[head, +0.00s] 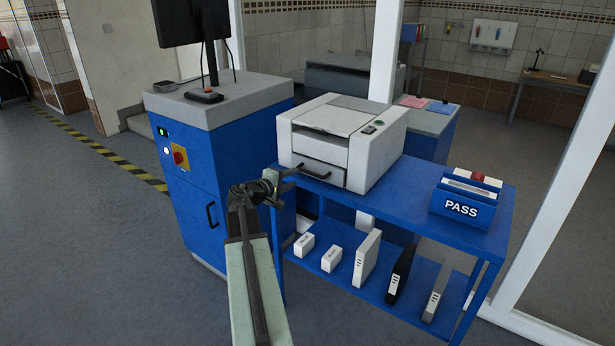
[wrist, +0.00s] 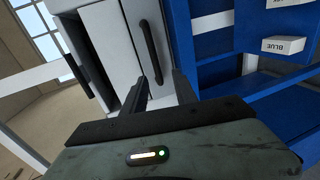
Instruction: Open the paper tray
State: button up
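The white printer (head: 345,140) stands on the blue table. Its paper tray (head: 330,177) is the lower front panel, and it looks shut. The tray has a black bar handle (head: 314,172), which also shows in the wrist view (wrist: 151,50). My gripper (head: 282,178) is just left of the tray front in the head view. In the wrist view, my gripper (wrist: 161,82) has its two dark fingers spread apart, with the near end of the handle seen between the fingertips. I cannot tell whether they touch the handle.
A blue cabinet (head: 205,160) with a monitor stands close on the left. A blue PASS box (head: 463,208) sits on the table's right end. The lower shelf (head: 375,290) holds several small boxes, one labelled BLUE (wrist: 283,45). Open floor lies at the left.

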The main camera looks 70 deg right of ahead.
aim_at(305, 172)
jog(key=x, duration=0.2)
jog(key=b+x, duration=0.1)
jog(key=x, duration=0.5)
jog(key=shift+s+d+r+b, duration=0.2)
jog(key=shift+s+r+b, duration=0.1)
jog(key=shift+s, duration=0.1)
grip_shut()
dwell(1.0)
